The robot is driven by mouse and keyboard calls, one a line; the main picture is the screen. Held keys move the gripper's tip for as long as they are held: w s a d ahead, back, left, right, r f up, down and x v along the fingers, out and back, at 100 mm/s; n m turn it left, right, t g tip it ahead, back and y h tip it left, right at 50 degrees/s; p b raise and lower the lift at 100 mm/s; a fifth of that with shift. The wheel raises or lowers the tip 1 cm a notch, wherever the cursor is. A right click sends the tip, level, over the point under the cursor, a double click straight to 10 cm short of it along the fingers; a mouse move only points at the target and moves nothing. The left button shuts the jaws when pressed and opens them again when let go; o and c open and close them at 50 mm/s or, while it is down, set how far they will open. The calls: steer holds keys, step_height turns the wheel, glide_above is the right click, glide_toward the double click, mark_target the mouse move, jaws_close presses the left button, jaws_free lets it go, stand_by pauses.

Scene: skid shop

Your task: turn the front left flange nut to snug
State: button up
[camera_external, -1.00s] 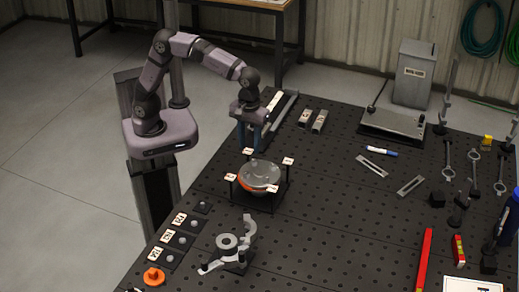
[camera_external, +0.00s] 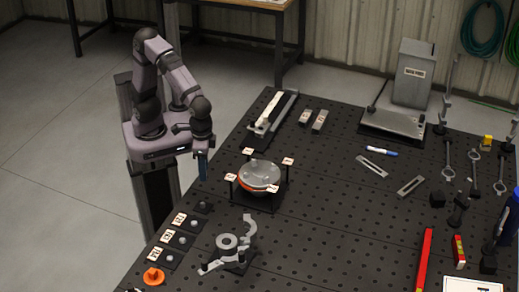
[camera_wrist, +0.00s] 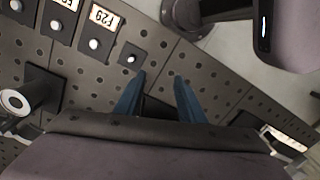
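A round metal flange (camera_external: 260,179) with an orange-red edge sits on a dark stand near the table's left edge. Small white tags (camera_external: 272,188) stand at its corners. The separate flange nuts are too small to make out. My gripper (camera_external: 203,176) hangs fingers down at the table's left edge, left of the flange and apart from it. In the wrist view my gripper (camera_wrist: 158,78) shows two blue fingers spread apart with nothing between them, above the dark perforated table top.
A row of dark pads with light knobs (camera_external: 182,240) and tags lies along the left table edge, also in the wrist view (camera_wrist: 94,44). A grey bracket with a ring (camera_external: 227,240) stands in front of the flange. A rail (camera_external: 270,115) lies behind.

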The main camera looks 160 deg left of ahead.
mark_target(255, 161)
steer(key=s+d+f+m+b, duration=0.1)
steer(key=s+d+f+m, duration=0.1)
steer(key=d+m, duration=0.3)
steer(key=s+d+f+m+b, duration=0.1)
steer(key=s+d+f+m, duration=0.2)
steer(key=d+f+m, duration=0.2)
steer(key=shift+s+d+m+t, duration=0.35)
steer(key=shift+d+m, duration=0.35)
steer(key=shift+m, duration=0.3)
steer(key=shift+f, duration=0.1)
